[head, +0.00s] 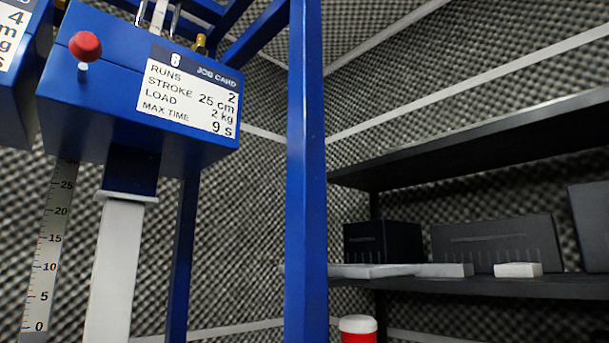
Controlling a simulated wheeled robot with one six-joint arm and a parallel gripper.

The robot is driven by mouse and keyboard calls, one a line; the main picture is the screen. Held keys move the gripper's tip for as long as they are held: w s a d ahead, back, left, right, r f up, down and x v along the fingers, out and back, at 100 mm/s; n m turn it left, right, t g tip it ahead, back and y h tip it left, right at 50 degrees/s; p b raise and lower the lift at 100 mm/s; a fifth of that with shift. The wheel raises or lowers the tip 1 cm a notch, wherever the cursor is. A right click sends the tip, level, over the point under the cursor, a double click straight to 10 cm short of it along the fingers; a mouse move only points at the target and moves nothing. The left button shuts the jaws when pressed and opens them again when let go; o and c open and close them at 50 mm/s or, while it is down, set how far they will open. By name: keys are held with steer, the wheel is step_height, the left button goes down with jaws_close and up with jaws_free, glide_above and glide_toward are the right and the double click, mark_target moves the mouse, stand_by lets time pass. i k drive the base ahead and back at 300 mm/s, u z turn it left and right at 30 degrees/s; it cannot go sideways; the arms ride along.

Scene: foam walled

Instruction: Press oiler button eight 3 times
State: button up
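No oiler button marked eight can be made out in the head view. A blue machine box (110,110) at the upper left carries a red round knob (85,45) on a short stem. Its white job card (190,98) reads runs 2, stroke 25 cm, load 2 kg, max time 9 s. A small tag (175,60) on the card's top edge bears a character that may be 6 or 8. A small brass fitting (200,42) shows behind the box's top edge. My gripper is not in view.
A blue upright post (306,180) stands in the middle. A ruler (48,255) and a pale column (115,270) hang below the box. Dark shelves (480,288) on the right hold dark boxes (495,243) and pale slabs. A red white-topped container (358,330) shows below. Foam walls enclose the place.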

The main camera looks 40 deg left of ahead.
mark_target(200, 51)
steer(key=u, duration=0.2)
steer(key=k, duration=0.5)
steer(key=u, duration=1.65)
